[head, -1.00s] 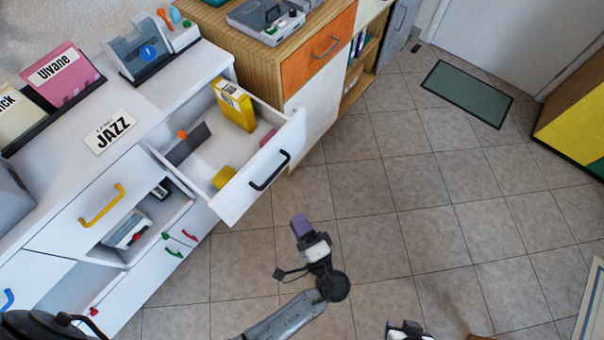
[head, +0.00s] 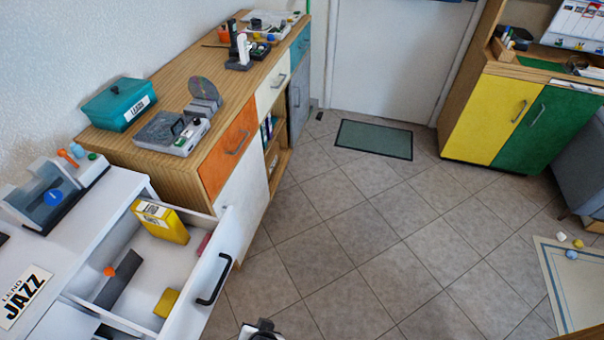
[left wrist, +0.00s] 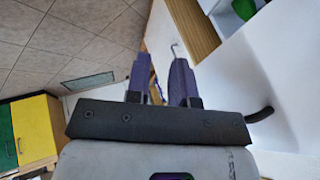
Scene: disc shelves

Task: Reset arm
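My left gripper (left wrist: 159,85) shows in the left wrist view. Its two purple fingers stand apart, with no held object visible between them. A white wall and dark handle (left wrist: 260,115) lie to its right. In the head view, an open white drawer (head: 228,245) has a black handle (head: 214,284). It holds a yellow box (head: 162,222), a smaller yellow block (head: 166,302), a grey divider (head: 120,280) with an orange knob and a pink item (head: 204,243). A black-and-white part of one arm shows at the bottom edge; I cannot tell which arm. My right gripper's fingers are not visible.
A wooden cabinet (head: 175,165) with an orange drawer stands beyond the white one, bearing a teal box (head: 118,103) and a grey device (head: 172,132). A yellow-green cabinet (head: 497,115) stands at right. The tiled floor between is clear, with a green mat (head: 374,139) by the door.

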